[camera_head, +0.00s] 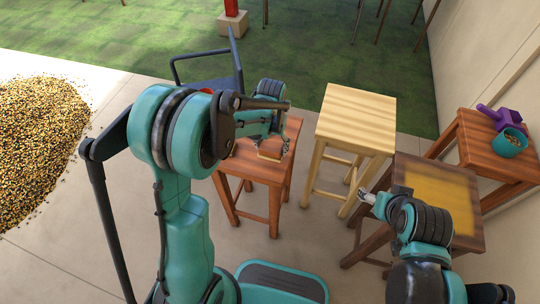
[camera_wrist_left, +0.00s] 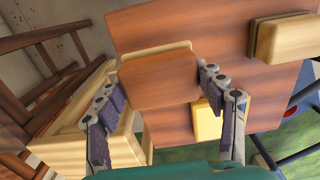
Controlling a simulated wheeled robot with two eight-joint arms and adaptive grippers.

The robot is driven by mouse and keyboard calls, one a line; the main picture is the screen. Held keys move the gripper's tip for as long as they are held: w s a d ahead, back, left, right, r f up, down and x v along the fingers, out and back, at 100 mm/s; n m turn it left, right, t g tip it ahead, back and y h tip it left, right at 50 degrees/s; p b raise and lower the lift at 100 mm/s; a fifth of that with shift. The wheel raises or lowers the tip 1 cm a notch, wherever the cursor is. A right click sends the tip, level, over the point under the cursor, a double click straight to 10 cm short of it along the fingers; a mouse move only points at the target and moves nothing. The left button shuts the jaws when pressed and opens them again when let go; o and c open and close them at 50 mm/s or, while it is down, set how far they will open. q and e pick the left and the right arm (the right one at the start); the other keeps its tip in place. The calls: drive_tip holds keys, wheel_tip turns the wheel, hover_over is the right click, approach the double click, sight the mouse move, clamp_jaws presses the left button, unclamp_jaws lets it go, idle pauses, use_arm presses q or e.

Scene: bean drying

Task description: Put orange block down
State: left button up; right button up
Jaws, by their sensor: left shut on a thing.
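My left gripper (camera_head: 268,146) is low over the reddish-brown stool (camera_head: 253,168), in the middle of the head view. In the left wrist view its two fingers (camera_wrist_left: 160,85) are shut on the orange block (camera_wrist_left: 158,80), which has a brown-orange top and a paler edge. The block is over the stool top (camera_wrist_left: 215,30); I cannot tell whether it touches it. A tan block (camera_wrist_left: 288,38) lies on the same stool, to the right. A small yellow piece (camera_wrist_left: 207,120) shows near the right finger. My right gripper (camera_head: 367,196) is small, over the yellow-topped table's left side; its opening is unclear.
A pale wooden stool (camera_head: 356,117) stands right of the brown one. A yellow-topped table (camera_head: 432,190) and a brown table (camera_head: 480,150) with a purple tool (camera_head: 500,117) and teal cup (camera_head: 510,143) stand further right. A bean pile (camera_head: 38,140) lies left. A blue-grey chair (camera_head: 215,72) is behind.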

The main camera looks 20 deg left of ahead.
sight(270, 154)
use_arm(q)
drive_tip(key=shift+s+a+f+b, duration=0.15)
drive_tip(key=shift+f+b, duration=0.75)
drive_tip(key=shift+f, duration=1.2)
drive_tip(key=shift+f, duration=0.2)
drive_tip(key=o, duration=1.1)
drive_tip(key=shift+r, duration=0.1)
